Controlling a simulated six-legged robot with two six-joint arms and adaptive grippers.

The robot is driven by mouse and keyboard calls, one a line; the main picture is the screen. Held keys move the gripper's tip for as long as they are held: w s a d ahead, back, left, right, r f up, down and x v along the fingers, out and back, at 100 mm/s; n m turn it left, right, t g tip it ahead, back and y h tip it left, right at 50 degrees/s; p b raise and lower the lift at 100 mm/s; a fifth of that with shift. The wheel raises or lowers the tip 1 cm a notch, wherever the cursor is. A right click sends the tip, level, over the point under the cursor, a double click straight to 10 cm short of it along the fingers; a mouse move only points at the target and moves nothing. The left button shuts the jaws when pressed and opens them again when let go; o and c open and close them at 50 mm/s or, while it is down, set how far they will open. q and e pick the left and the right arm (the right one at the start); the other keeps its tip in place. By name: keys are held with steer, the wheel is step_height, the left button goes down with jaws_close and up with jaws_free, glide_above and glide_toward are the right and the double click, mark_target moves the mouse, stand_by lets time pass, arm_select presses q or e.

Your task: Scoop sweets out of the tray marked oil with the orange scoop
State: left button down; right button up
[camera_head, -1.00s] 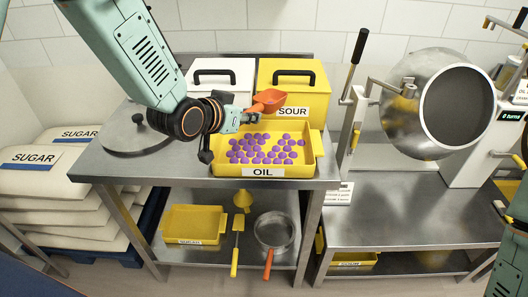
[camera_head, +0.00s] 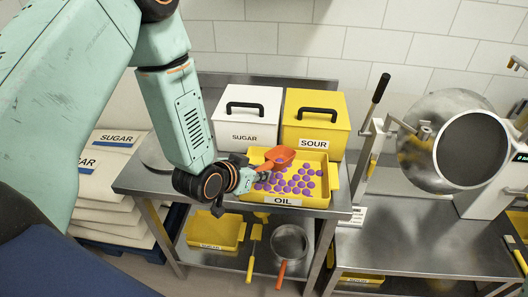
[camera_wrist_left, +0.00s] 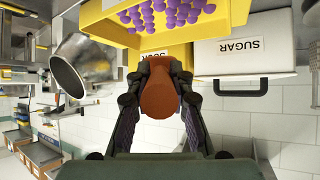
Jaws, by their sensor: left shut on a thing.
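The yellow tray marked OIL (camera_head: 312,204) sits on the steel table and holds many purple sweets (camera_head: 298,181). My left gripper (camera_head: 250,178) is at the tray's left side, shut on the handle of the orange scoop (camera_head: 281,157). The scoop's bowl is over the back left part of the tray; I cannot tell whether it touches the sweets. No sweets show in the bowl. In the left wrist view the orange scoop (camera_wrist_left: 160,92) is between the fingers, with the tray (camera_wrist_left: 105,12) at the top. My right gripper is not in view.
A white SUGAR box (camera_head: 244,117) and a yellow SOUR box (camera_head: 316,119) stand close behind the tray. A steel drum (camera_head: 450,150) is to the right. Below are a yellow tray (camera_head: 214,232) and a pan (camera_head: 289,243). Sugar sacks (camera_head: 105,170) are at left.

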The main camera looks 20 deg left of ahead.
arm_select(q)
steer(key=shift+p+v, duration=0.9)
steer(key=shift+p, duration=0.2)
steer(key=shift+s+a+g+p, duration=0.2)
steer(key=shift+a+g+p, duration=0.1)
steer(key=shift+p, duration=0.1)
steer(key=shift+w+f+g+b, duration=0.15)
steer(key=shift+w+g+b, duration=0.05)
steer(key=shift+g+b, duration=0.15)
steer(key=shift+f, duration=0.1)
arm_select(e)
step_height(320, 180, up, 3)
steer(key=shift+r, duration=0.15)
